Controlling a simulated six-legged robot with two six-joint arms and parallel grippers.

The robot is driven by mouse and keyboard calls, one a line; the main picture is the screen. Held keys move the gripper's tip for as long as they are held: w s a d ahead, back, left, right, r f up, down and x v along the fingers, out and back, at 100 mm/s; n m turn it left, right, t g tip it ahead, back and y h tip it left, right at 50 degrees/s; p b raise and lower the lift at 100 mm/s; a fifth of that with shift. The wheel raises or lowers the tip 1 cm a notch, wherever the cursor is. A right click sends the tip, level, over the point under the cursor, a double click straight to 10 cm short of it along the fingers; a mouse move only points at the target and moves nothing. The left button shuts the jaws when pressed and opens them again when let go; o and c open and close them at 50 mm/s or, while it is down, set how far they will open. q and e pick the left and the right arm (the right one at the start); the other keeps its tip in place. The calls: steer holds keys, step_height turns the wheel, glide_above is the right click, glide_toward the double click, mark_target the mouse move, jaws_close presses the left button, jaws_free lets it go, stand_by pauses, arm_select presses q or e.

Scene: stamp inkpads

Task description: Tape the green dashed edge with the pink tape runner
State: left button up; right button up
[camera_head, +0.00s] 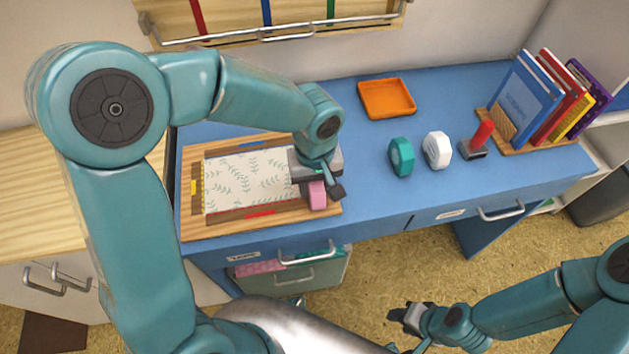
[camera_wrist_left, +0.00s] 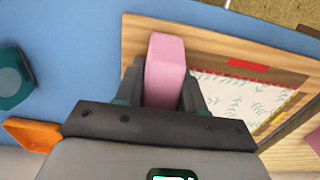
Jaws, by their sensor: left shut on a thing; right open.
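My left gripper (camera_head: 319,184) is shut on the pink tape runner (camera_head: 317,196). In the left wrist view the runner (camera_wrist_left: 165,70) stands between the two fingers (camera_wrist_left: 160,90). The gripper is over the right end of a leaf-patterned sheet (camera_head: 245,180) lying on a wooden board (camera_head: 190,228). A green edge is not visible; the gripper and runner cover much of the sheet's right side. I cannot tell whether the runner touches the sheet. The board shows a blue mark (camera_head: 252,144), a yellow mark (camera_head: 194,187) and a red mark (camera_head: 260,213). My right gripper (camera_head: 405,316) is open and empty, in front of the desk.
On the blue desk, right of the board, stand a teal tape runner (camera_head: 401,157), a white one (camera_head: 437,149) and a red-handled stamp (camera_head: 480,138). An orange tray (camera_head: 386,98) lies behind, and books (camera_head: 550,92) stand at the right. Desk between board and teal runner is clear.

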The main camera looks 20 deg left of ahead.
arm_select(q)
steer(key=shift+r, duration=0.1)
step_height(320, 180, up, 7)
steer(key=p, duration=0.5)
stand_by(0.4)
